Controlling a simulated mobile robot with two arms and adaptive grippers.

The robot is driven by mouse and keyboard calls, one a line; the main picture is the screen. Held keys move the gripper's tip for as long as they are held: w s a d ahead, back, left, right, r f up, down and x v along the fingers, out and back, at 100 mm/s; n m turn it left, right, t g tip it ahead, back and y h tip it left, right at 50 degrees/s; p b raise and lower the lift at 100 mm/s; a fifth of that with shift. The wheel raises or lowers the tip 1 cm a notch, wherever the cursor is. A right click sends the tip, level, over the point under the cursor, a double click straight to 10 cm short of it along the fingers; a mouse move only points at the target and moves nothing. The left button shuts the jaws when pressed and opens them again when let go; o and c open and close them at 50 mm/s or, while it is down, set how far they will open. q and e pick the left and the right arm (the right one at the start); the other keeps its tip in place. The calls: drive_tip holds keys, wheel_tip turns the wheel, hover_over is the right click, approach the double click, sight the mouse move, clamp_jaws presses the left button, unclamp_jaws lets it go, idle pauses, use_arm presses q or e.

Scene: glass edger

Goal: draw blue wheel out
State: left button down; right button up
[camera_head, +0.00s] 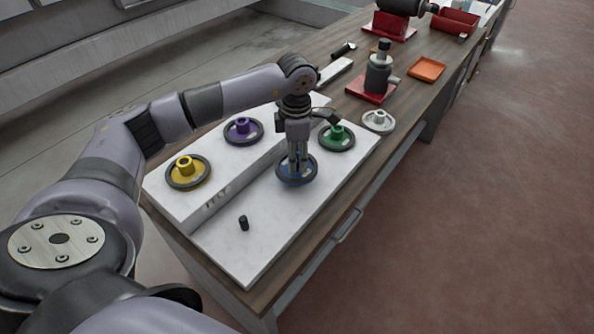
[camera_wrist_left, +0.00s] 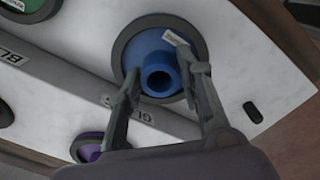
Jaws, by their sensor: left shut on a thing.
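The blue wheel (camera_head: 309,173) has a dark rim and a raised blue hub, and shows over the lower part of the white board. My left gripper (camera_head: 297,163) points down at it, its fingers shut on the hub. In the left wrist view the blue wheel (camera_wrist_left: 147,44) sits between the fingertips of the left gripper (camera_wrist_left: 163,78), with a small label on its face. Whether the wheel touches the board or hangs just above it I cannot tell. My right gripper is not in view.
A yellow wheel (camera_head: 187,172) and a purple wheel (camera_head: 243,130) sit on the raised strip. A green wheel (camera_head: 338,138) is close behind the blue one. A short black peg (camera_head: 244,223) stands on the board, with bare board around it. A grey wheel (camera_head: 378,121) lies beyond.

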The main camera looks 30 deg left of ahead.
use_arm(q)
drive_tip(key=shift+r+p, duration=0.95)
drive_tip(key=shift+r, duration=0.95)
drive_tip(key=shift+r+p, duration=1.1)
drive_tip(key=shift+r, duration=0.85)
